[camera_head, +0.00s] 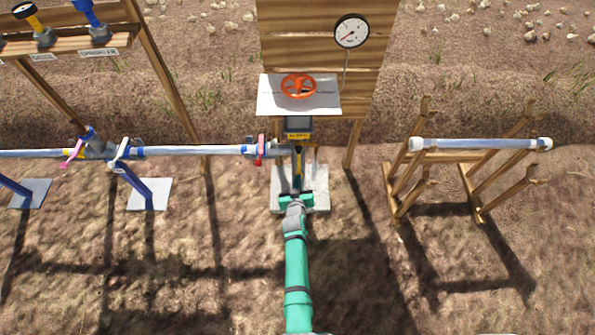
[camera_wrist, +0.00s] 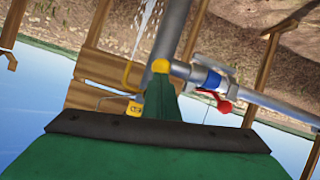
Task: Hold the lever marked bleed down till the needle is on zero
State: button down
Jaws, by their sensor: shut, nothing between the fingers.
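The round white gauge (camera_head: 351,31) hangs on the wooden board in the head view; its needle seems to point to the lower left, but the scale is too small to read. My green gripper (camera_wrist: 160,68) is shut and empty, close to the grey pipe with a yellow fitting. In the head view my gripper (camera_head: 297,178) is below a grey box with a yellow label (camera_head: 298,134); contact cannot be told.
An orange handwheel (camera_head: 298,86) sits on a white panel above. A pipe (camera_head: 195,151) with a red-handled valve (camera_head: 260,150) runs in from the left. A spare pipe (camera_head: 480,144) lies on a wooden rack at the right. Bare soil lies between.

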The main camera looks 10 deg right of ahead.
jog(key=shift+w+a+f, duration=0.1)
jog(key=shift+a+f, duration=0.15)
jog(key=shift+a, duration=0.2)
dwell(0.5)
jog(key=f+v, duration=0.1)
jog(key=v, duration=1)
jog(key=shift+s, duration=0.55)
jog(key=shift+w+a, duration=0.1)
jog(key=shift+d, duration=0.2)
jog(key=shift+a, duration=0.15)
